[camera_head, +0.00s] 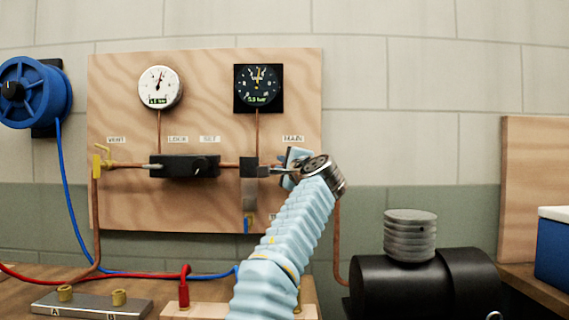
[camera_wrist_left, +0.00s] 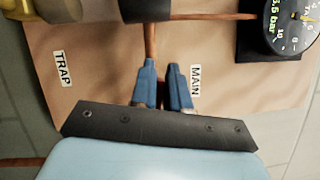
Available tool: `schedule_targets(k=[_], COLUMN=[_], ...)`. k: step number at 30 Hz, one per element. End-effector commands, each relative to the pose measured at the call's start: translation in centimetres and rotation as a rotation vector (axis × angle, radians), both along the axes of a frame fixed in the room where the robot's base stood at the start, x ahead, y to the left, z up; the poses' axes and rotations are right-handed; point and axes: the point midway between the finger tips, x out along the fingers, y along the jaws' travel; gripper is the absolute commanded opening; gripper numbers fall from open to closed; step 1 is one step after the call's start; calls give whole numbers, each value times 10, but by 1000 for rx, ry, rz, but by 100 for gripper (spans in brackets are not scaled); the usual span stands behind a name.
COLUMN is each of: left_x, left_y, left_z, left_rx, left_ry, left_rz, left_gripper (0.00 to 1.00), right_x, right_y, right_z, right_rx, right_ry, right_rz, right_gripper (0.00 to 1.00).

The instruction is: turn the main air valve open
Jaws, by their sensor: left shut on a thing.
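The main air valve sits on the wooden board under the MAIN label (camera_head: 293,138) and is mostly hidden by my left gripper (camera_head: 287,171). In the left wrist view, my left gripper's blue fingers (camera_wrist_left: 162,78) are close together, shut on the valve's handle, at the copper pipe. The MAIN label (camera_wrist_left: 195,80) shows beside the fingers. The handle is almost wholly covered, so its angle cannot be told. The dark round gauge (camera_head: 258,88) above reads about 5.5 bar, though its digits are small. My right gripper is not in view.
The board (camera_head: 205,75) also carries a white gauge (camera_head: 160,87), a black regulator block (camera_head: 185,166) and a yellow vent valve (camera_head: 103,161). A blue hose reel (camera_head: 35,92) hangs at left. A black tank (camera_head: 425,285) stands at lower right.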

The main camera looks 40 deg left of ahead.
Motion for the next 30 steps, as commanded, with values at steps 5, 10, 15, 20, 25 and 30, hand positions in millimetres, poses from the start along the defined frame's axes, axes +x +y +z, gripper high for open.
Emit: schedule_targets(k=[5, 10, 15, 20, 25, 30], left_x=[0, 0, 0, 0, 0, 0], left_y=[0, 0, 0, 0, 0, 0], left_z=[-3, -4, -4, -4, -4, -4], left_rx=[-55, -81, -90, -90, -90, -89], left_ry=[-45, -65, -72, -72, -72, -72], left_rz=[1, 1, 1, 1, 1, 0], left_gripper=[0, 0, 0, 0, 20, 36], right_x=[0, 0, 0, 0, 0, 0], right_y=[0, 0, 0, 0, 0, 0], right_z=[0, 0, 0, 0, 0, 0], right_rx=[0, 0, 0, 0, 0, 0], right_ry=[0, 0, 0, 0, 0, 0], right_rz=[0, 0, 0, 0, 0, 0], right_gripper=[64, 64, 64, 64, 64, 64])
